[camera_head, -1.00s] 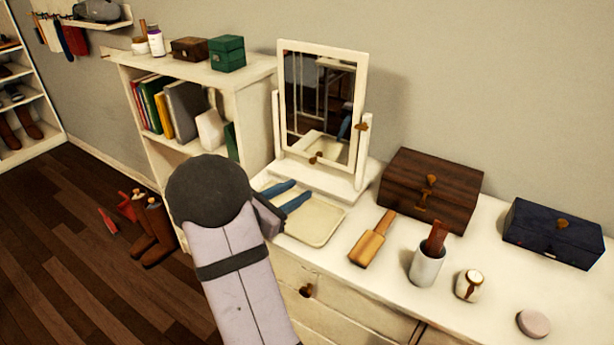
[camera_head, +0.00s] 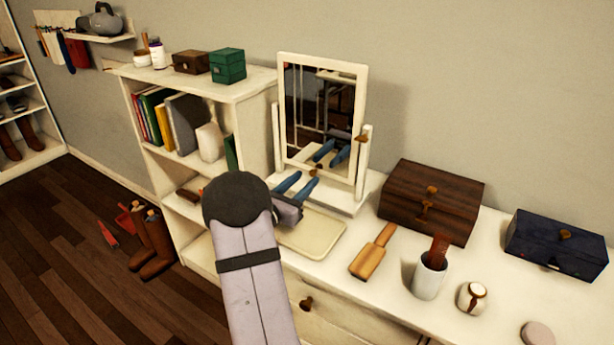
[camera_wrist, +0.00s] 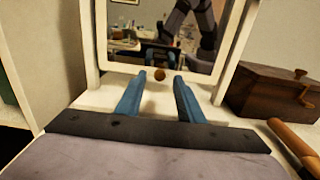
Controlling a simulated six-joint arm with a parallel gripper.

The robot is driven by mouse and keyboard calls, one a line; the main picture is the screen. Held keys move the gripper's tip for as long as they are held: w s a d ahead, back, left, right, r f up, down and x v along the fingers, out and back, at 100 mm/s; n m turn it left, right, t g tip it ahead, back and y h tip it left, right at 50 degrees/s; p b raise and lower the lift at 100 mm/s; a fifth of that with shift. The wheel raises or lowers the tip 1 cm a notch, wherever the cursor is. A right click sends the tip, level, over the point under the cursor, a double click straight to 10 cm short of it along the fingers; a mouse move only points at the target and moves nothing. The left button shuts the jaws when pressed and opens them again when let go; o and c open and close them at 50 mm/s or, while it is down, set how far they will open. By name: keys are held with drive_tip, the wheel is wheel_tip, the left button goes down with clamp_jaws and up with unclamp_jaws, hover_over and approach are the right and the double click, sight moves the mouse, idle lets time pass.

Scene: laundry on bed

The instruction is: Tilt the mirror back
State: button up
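The mirror (camera_head: 322,108) stands on the white dresser, a white-framed pane held between two posts on a white base. It also shows in the wrist view (camera_wrist: 140,42). A small brown knob (camera_wrist: 159,75) sits at the middle of its lower frame edge. My gripper (camera_head: 302,183) is in front of the lower part of the mirror, its two blue fingers apart and empty. In the wrist view the fingers (camera_wrist: 158,92) point at the lower frame, one on each side of the knob. I cannot tell whether they touch anything.
A cream tray (camera_head: 318,236) lies under my gripper. A brown wooden chest (camera_head: 430,205) stands close to the mirror's right. A wooden brush (camera_head: 373,252), a white cup (camera_head: 429,278) and a blue box (camera_head: 556,240) are further right. A bookshelf (camera_head: 190,90) stands left.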

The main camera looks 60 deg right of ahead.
drive_tip(key=shift+d, duration=1.25)
drive_tip(key=shift+c, duration=0.3)
clamp_jaws()
drive_tip(key=a+r+y+p, duration=0.1)
drive_tip(key=p, duration=0.1)
drive_tip(key=a+r+y+p, duration=0.1)
drive_tip(key=a+p, duration=0.1)
drive_tip(key=p, duration=0.1)
drive_tip(key=a+r+y+p, duration=0.1)
drive_tip(key=a+y+p, duration=0.1)
drive_tip(key=p, duration=0.1)
drive_tip(key=shift+d, duration=0.1)
drive_tip(key=shift+o, duration=0.3)
unclamp_jaws()
